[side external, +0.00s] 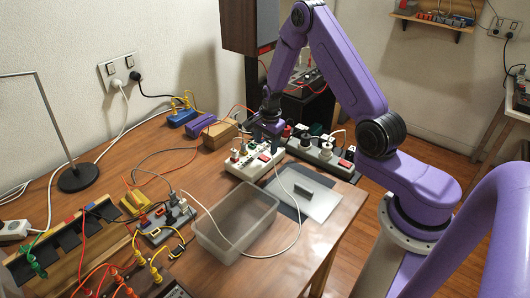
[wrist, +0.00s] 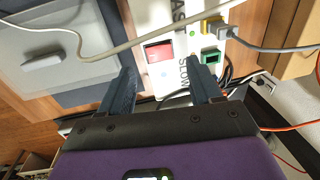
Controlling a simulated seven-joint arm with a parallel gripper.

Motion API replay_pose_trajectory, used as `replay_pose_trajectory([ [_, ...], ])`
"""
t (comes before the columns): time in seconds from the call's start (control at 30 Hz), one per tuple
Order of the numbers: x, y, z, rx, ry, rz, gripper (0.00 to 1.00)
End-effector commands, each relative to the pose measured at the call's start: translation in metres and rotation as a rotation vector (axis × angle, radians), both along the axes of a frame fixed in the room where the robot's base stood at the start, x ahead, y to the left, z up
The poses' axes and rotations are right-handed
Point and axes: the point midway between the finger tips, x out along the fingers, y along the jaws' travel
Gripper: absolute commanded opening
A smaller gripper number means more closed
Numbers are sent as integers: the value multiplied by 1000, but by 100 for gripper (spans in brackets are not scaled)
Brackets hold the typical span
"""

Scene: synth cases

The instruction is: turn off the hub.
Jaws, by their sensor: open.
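The hub appears to be the white strip (side external: 250,166) near the table's right side, with several plugs on top and a red switch (side external: 265,157) toward its right end. In the wrist view, the white hub (wrist: 175,83) shows the red switch (wrist: 158,52), yellow and green ports, and printed words including "SLOW". I cannot tell the switch's position. My gripper (side external: 268,118) is over the back of the strip, pointing down. In the wrist view its fingers (wrist: 163,82) are apart and empty, with the red switch beyond and between their tips.
A second strip (side external: 322,158) with a red switch lies close on the right. A clear bin (side external: 235,228) stands in front. A white cable (side external: 297,232) loops past the bin. A wooden block (side external: 219,134) stands behind.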

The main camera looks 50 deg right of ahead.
Motion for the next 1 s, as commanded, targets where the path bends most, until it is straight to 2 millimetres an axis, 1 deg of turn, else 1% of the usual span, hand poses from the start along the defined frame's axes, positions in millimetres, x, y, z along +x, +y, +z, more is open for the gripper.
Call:
replay_pose_trajectory([
  [0.03,0,0,-9,1,4,0,64],
  [0.1,1,0,-18,1,3,-1,64],
  [0.3,4,0,-36,0,1,-1,64],
  [0.47,5,0,-42,0,0,-1,64],
  [0.73,5,0,-43,0,0,-1,64],
  [0.77,5,0,-43,0,0,-1,54],
  [0.8,5,0,-43,0,0,-1,41],
  [0.87,5,0,-43,0,0,-1,22],
  [0.9,5,0,-43,0,0,-1,8],
  [1.0,5,0,-42,0,0,-1,8],
])
